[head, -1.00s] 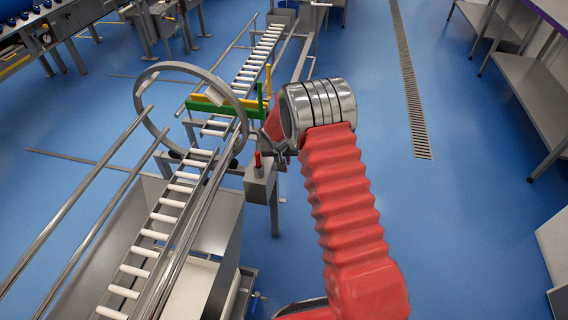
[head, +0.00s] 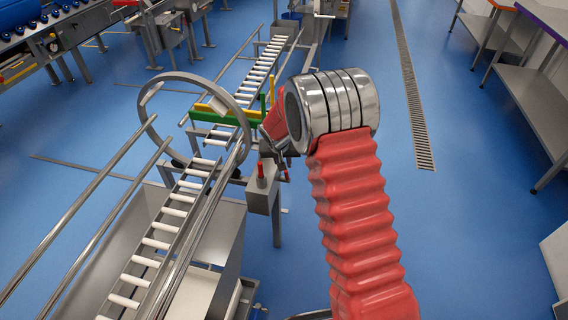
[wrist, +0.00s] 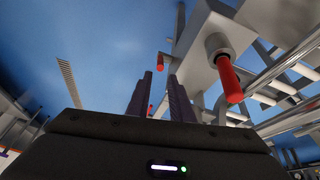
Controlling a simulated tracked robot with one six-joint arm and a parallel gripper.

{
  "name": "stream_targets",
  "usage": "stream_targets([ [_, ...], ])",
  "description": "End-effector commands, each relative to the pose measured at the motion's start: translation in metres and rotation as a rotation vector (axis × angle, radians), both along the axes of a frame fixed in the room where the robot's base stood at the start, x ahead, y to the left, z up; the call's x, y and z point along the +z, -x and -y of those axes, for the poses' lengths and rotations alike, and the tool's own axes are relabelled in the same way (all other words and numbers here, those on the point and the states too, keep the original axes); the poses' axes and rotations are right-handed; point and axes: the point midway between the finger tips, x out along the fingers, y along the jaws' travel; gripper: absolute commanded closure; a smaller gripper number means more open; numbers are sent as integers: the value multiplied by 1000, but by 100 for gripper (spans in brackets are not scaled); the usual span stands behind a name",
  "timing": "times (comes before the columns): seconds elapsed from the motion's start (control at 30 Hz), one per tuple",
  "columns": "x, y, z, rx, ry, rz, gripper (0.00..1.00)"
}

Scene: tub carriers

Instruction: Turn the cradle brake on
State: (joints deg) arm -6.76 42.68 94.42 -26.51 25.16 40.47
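The cradle is a grey metal ring (head: 144,101) around a roller track, with green and yellow bars inside. A grey box (head: 262,194) on a post stands just right of it and carries an upright red-tipped lever (head: 260,169). In the wrist view a red handle (wrist: 228,80) sticks out of a grey housing, right of my gripper (wrist: 160,84). My two dark fingers are apart, with no object visibly gripped. In the head view my wrist mostly hides the gripper. I cannot tell which handle is the brake.
A roller track (head: 150,244) runs through the ring over a grey tub. Long rails (head: 75,215) lie at its left. Steel tables (head: 545,105) stand at right. Blue floor with a drain (head: 412,95) is open between.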

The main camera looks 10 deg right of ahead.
Motion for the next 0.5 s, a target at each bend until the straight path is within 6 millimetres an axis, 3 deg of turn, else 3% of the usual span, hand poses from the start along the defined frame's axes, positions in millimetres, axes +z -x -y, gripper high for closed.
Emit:
stream_targets([
  [0.27,13,3,3,-2,1,4,97],
  [0.5,69,23,12,4,4,15,100],
])
